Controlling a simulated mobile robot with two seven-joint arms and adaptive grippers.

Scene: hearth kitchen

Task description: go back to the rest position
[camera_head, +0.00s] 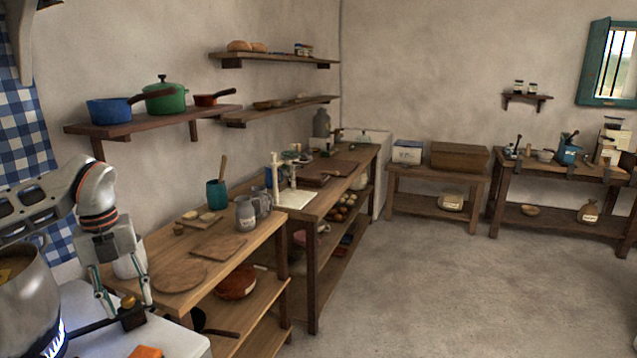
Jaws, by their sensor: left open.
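My left gripper (125,303) is in the lower left, pointing down, with its two thin fingers spread apart. It is over the white surface (182,338) beside the large metal pot (28,300). A dark brown block-like thing (131,318) with a black bar running left from it shows just below and between the fingertips. I cannot tell whether the fingers touch it. My left arm comes in from the left above the pot. My right gripper is not in view.
A wooden table with round and square boards (178,275) and grey mugs (246,213) stands right of my left gripper. Behind it is a longer workbench (345,185). A shelf above holds a blue pan (108,110) and a green pot (166,98). The floor (430,290) at right is clear.

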